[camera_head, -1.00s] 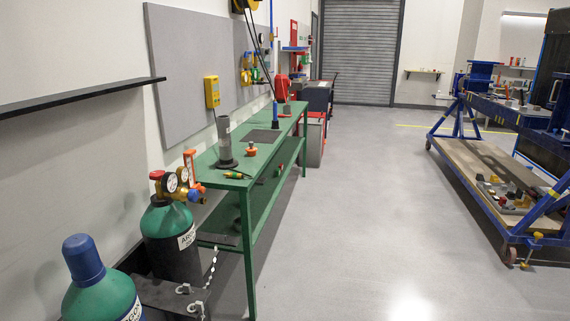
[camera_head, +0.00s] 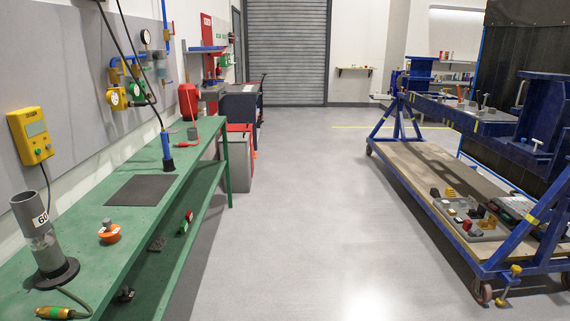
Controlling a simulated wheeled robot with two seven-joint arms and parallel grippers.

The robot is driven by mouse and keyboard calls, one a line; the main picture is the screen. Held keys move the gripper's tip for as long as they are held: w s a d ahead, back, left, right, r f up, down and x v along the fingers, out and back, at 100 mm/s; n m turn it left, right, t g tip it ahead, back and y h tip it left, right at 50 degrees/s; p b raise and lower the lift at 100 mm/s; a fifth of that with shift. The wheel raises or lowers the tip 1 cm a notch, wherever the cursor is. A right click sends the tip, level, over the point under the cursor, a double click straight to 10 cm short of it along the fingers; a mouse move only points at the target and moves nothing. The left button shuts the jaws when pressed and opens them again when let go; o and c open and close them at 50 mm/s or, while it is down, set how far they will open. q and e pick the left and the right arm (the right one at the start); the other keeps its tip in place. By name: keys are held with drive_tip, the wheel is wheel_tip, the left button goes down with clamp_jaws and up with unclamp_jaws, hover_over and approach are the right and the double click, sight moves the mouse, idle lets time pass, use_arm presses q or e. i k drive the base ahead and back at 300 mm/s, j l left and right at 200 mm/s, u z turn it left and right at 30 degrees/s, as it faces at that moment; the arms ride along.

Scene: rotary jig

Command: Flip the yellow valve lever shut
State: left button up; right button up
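On the grey wall board at the left, yellow and green fittings (camera_head: 117,98) hang on piping below a round gauge (camera_head: 145,37). A yellow pipe piece (camera_head: 114,72) joins the blue piping there. At this distance I cannot tell which yellow part is the valve lever or how it is turned. Neither of my grippers is in view.
A green workbench (camera_head: 85,214) runs along the left wall, bearing a grey cylinder on a round base (camera_head: 44,240) and an orange-based item (camera_head: 109,232). A yellow box (camera_head: 31,135) hangs on the wall. A blue wheeled frame (camera_head: 470,120) stands right. The middle floor is clear.

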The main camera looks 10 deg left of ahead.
sight(124, 73)
drive_tip(key=i+u, duration=0.15)
drive_tip(key=i, duration=0.35)
drive_tip(key=i+l+u, duration=0.15)
drive_tip(key=i, duration=0.35)
drive_tip(key=i+u, duration=0.15)
drive_tip(key=i, duration=0.35)
drive_tip(key=i+l+u, duration=0.15)
drive_tip(key=i, duration=0.35)
drive_tip(key=i+j+u, duration=0.15)
drive_tip(key=i+u, duration=1)
drive_tip(key=k+l+z, duration=0.1)
drive_tip(key=k+l, duration=0.5)
